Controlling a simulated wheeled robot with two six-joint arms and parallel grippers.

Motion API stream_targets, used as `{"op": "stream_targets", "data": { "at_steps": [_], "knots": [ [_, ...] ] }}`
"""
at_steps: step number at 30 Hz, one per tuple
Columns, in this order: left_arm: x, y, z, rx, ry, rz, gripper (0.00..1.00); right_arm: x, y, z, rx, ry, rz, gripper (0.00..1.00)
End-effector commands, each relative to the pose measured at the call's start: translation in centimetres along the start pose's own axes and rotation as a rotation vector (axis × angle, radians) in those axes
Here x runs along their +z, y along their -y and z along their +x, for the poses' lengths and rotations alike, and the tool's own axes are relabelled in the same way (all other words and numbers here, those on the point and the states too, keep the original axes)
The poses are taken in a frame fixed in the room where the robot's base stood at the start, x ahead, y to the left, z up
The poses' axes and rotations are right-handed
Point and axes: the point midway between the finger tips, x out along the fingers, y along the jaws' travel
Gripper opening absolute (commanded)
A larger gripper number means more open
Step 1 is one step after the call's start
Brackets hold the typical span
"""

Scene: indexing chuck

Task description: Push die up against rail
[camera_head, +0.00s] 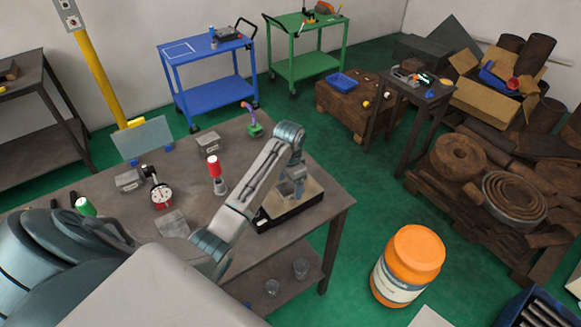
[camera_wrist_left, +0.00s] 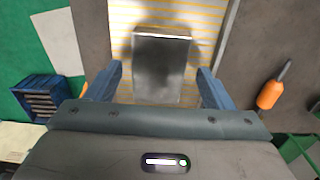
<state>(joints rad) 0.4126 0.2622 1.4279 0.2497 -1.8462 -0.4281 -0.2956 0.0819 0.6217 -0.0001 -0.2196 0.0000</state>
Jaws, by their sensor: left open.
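The die looks to be the grey metal block (camera_wrist_left: 162,80) in the left wrist view. It lies on a striped yellow-and-white surface (camera_wrist_left: 122,18). My left gripper (camera_wrist_left: 158,72) is open, with one blue finger on each side of the block and a visible gap at each side. A pale straight strip (camera_wrist_left: 229,35) along the right edge of the striped surface may be the rail. In the head view my left gripper (camera_head: 293,192) is low over a black-sided board (camera_head: 268,222) at the table's right end. The gripper largely hides the die there. My right gripper is not in view.
On the table (camera_head: 320,250) stand a red-topped bottle (camera_head: 214,170), a round red-and-white device (camera_head: 162,196), a green clamp-like object (camera_head: 255,130) and small grey boxes (camera_head: 208,140). An orange tub (camera_head: 408,265) stands on the floor at right. The table's right edge is close to the board.

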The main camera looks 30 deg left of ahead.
Motion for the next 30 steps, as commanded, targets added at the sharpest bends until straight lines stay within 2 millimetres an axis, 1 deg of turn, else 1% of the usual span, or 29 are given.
{"op": "stream_targets", "data": {
  "at_steps": [1,3,6,13,14,15,20,21,23,24,25,30],
  "knots": [
    [0.2,-0.3,0.5,0.0,0.0,0.001,0.75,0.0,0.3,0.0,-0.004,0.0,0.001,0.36],
    [0.4,-0.5,1.0,0.0,0.0,0.001,0.75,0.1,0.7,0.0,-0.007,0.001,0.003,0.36],
    [0.5,-0.6,1.3,0.0,-0.001,0.002,0.75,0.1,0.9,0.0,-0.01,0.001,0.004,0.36],
    [0.6,-0.6,1.3,-0.001,-0.001,0.002,0.75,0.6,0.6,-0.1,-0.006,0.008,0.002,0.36],
    [0.6,-0.6,1.3,-0.001,-0.001,0.002,0.73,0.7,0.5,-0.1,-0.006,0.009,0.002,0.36],
    [0.6,-0.6,1.3,-0.001,-0.001,0.002,0.66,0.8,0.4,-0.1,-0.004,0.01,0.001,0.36],
    [0.6,-0.6,1.3,-0.001,-0.001,0.002,0.34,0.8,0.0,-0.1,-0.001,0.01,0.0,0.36],
    [0.5,-0.6,1.3,-0.001,-0.001,0.002,0.26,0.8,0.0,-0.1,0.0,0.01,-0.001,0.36],
    [0.5,-0.6,1.3,-0.001,-0.001,0.002,0.15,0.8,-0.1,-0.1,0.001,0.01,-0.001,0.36],
    [0.5,-0.6,1.3,-0.001,-0.001,0.002,0.07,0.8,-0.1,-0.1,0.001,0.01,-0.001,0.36],
    [0.5,-0.6,1.3,-0.001,-0.001,0.002,0.03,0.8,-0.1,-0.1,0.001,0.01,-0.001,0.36],
    [0.5,-0.5,1.3,-0.001,-0.001,0.001,0.03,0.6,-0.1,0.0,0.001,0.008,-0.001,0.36]
  ]
}}
